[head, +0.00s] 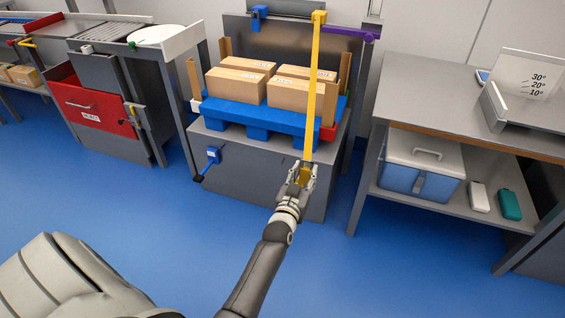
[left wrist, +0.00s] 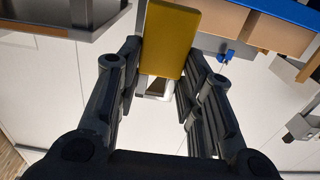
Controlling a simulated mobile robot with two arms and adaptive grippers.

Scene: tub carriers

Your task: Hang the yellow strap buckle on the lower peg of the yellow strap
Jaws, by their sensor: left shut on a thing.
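The yellow strap (head: 313,90) runs taut from a yellow mount (head: 319,17) at the top of the frame down across the front of the loaded pallet. The yellow buckle (head: 304,174) is at its lower end. My left gripper (head: 302,177) is shut on the buckle in front of the grey stand. In the left wrist view the buckle (left wrist: 171,40) is a flat yellow block between the fingers (left wrist: 158,88). I cannot make out the yellow strap's lower peg; the gripper covers the stand face there. My right gripper is not in view.
Several cartons (head: 285,93) sit on a blue pallet (head: 232,113) on the grey stand (head: 240,160). A blue buckle (head: 213,155) is at the stand's left front. A purple strap part (head: 350,33) is at top right. A workbench (head: 430,100) stands right; blue floor (head: 150,220) is clear.

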